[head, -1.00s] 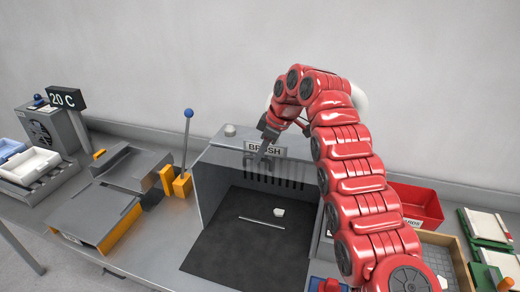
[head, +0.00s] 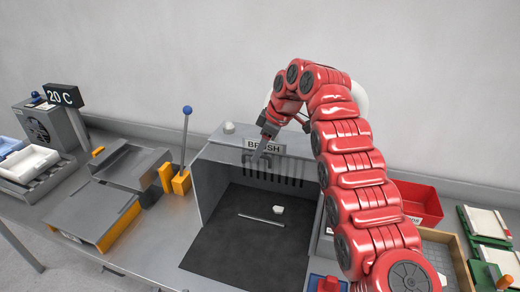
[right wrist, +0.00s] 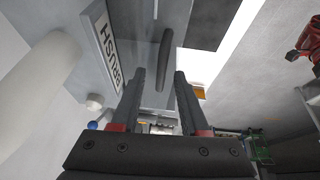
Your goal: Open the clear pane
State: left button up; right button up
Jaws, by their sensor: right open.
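The grey booth (head: 215,180) with the BRUSH label (head: 264,146) stands in the middle of the head view. I cannot make out the clear pane's surface or edges. In the right wrist view a dark upright bar, like a handle (right wrist: 165,48), lies just beyond the fingertips, roughly between their lines. My left gripper is not in view.
Inside the booth, a thin rod (head: 261,220) and a small white piece (head: 279,210) lie on the dark floor. A blue-knobbed lever (head: 187,112) stands left of the booth. A red bin (head: 425,197) stands to the right, beyond my right arm.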

jog(key=v, duration=0.3)
jog(key=shift+a, duration=0.1)
jog(key=p+v, duration=0.8)
jog(key=v, duration=0.6)
jog(key=shift+r+p, duration=0.2)
jog(key=shift+p, duration=0.2)
jog(key=shift+f, duration=0.1)
